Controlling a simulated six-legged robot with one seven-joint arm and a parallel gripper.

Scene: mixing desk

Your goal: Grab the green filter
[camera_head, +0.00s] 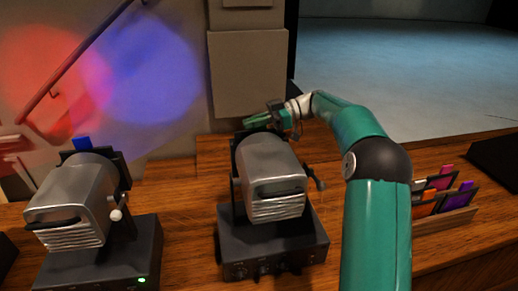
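My gripper (272,118) is at the far side of the middle lamp, just above the top of its grey housing. A small green piece (257,121) shows at the gripper's end, over the lamp's dark rear frame. I cannot tell whether it is the green filter's tab or part of my gripper. The middle lamp (270,165) is a silver projector on a black base. The fingertips are small and partly hidden, so I cannot see whether they are open or shut, or touching a filter.
A second silver lamp (75,200) with a blue filter tab (82,143) stands at the left. A wooden rack (445,219) at the right holds pink, purple and orange filters. Red and blue light spots show on the wall. Bare desk lies between the two lamps.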

